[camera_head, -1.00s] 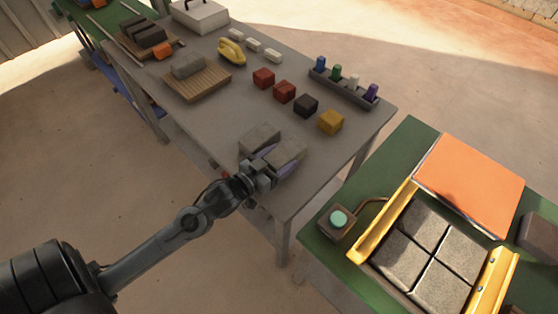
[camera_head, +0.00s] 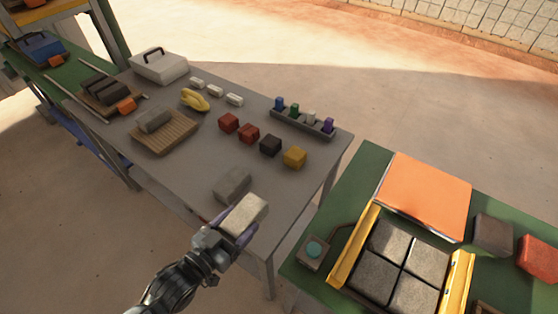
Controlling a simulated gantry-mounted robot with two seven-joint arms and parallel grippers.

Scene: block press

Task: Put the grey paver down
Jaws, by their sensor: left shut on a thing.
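My left gripper (camera_head: 232,240) is shut on a light grey paver (camera_head: 248,210), with its purple-tipped fingers on the block's sides. The held paver appears over the near corner of the grey table (camera_head: 300,185), seemingly raised; its exact height is hard to tell. A second grey paver (camera_head: 232,184) lies on the table just behind it. Another grey block (camera_head: 155,120) rests on a slatted wooden board (camera_head: 178,135) farther left. My right gripper is not in view.
Red, black and yellow cubes (camera_head: 294,157) and a rack of coloured pegs (camera_head: 303,122) stand behind.

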